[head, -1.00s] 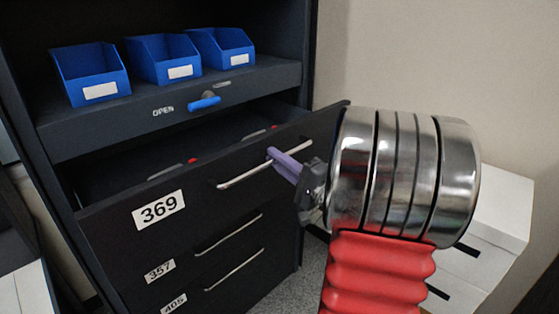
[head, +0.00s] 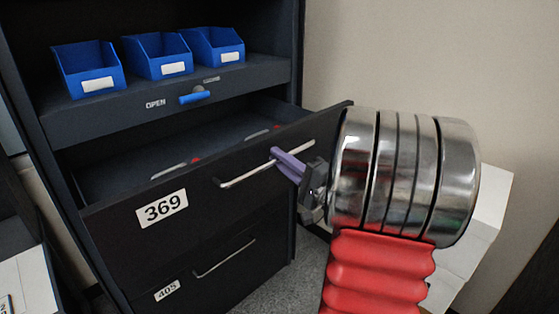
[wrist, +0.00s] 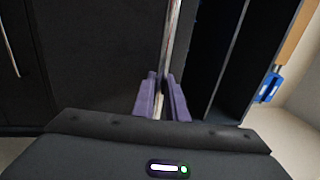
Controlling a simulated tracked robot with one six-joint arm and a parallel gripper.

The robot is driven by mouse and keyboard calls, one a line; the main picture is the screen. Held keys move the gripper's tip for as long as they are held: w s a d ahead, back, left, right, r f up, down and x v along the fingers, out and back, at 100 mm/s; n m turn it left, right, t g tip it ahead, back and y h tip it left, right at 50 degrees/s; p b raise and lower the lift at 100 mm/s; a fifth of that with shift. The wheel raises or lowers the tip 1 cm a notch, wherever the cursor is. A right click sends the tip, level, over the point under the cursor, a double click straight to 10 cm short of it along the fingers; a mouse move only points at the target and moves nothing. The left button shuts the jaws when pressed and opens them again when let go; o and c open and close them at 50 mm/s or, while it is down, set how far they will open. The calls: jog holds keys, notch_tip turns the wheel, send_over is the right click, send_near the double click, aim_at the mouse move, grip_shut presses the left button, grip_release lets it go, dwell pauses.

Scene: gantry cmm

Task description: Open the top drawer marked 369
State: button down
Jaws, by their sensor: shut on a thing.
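The top drawer marked 369 (head: 120,232) is pulled well out of the dark cabinet in the head view, with its inside showing. Its white label (head: 162,208) is on the left of its front. My gripper (head: 283,161) has purple fingers shut on the drawer's silver bar handle (head: 243,175), right of the handle's middle. In the wrist view the purple fingers (wrist: 161,100) stand on either side of the handle (wrist: 169,45). Part of the drawer front's right side is hidden behind my wrist.
Several blue bins (head: 157,56) stand on the shelf above, which has a blue handle (head: 195,97) and an "OPEN" mark. A drawer marked 405 (head: 167,291) is below. White boxes (head: 490,205) stand at the right, behind my arm.

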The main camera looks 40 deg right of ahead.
jog(key=shift+a+f, duration=0.1)
jog(key=shift+f, duration=0.25)
jog(key=c, duration=2)
grip_release()
jog(key=shift+o, duration=1.2)
jog(key=shift+r, duration=0.2)
jog(key=shift+s, duration=0.1)
jog(key=s+f, duration=0.2)
jog(key=s, duration=1.1)
jog(key=shift+s+d+f, duration=0.15)
jog(key=shift+d+f, duration=0.1)
jog(key=shift+f, duration=0.15)
